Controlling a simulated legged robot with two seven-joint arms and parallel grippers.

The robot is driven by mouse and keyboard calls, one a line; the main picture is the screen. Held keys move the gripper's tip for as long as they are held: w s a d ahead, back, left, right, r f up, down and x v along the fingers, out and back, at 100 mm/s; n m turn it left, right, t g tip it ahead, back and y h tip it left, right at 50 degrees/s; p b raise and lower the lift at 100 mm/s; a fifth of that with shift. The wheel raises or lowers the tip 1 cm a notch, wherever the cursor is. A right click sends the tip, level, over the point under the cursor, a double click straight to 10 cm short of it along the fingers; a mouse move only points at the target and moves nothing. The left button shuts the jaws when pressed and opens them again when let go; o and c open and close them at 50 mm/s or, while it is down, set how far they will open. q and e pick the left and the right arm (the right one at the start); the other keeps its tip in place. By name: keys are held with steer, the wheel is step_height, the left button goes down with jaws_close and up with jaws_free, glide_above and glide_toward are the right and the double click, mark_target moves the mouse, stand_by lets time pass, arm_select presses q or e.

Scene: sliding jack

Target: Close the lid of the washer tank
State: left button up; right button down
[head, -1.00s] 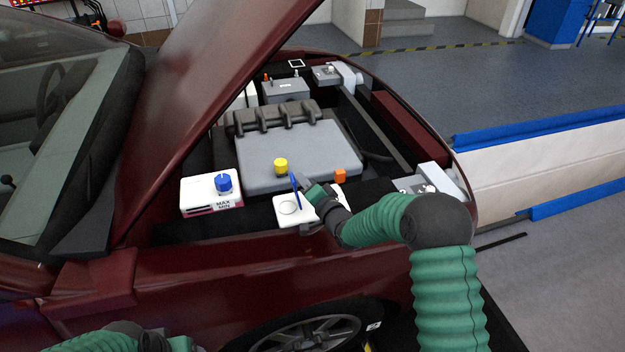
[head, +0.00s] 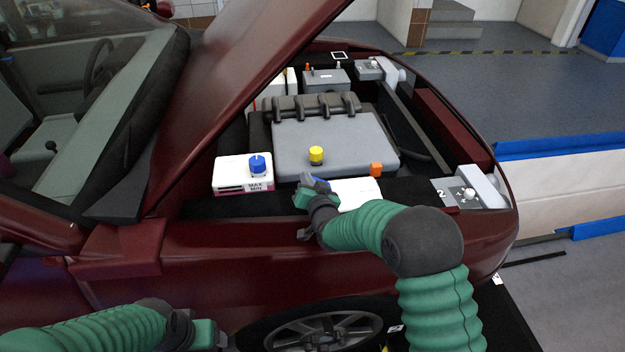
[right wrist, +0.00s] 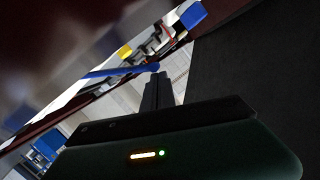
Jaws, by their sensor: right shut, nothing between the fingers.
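The washer tank (head: 358,190) is a white block at the near edge of the engine bay, partly hidden behind my right gripper (head: 308,183) and forearm. A bit of its blue lid (head: 321,182) shows beside the gripper. In the right wrist view the lid (right wrist: 110,73) is a thin blue bar seen edge-on, ending by the fingertips (right wrist: 157,78). I cannot tell its exact tilt, or whether the fingers touch it. The right gripper is shut and empty. My left gripper (head: 200,332) is low at the front, by the fender; its fingers are unclear.
A white MAX/MIN reservoir with a blue cap (head: 257,164) stands left of the gripper. The raised red hood (head: 225,105) slopes over the left side.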

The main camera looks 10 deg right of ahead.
steer(key=shift+a+f, duration=0.25)
steer(key=shift+a, duration=0.05)
steer(key=shift+r, duration=0.1)
stand_by(0.3)
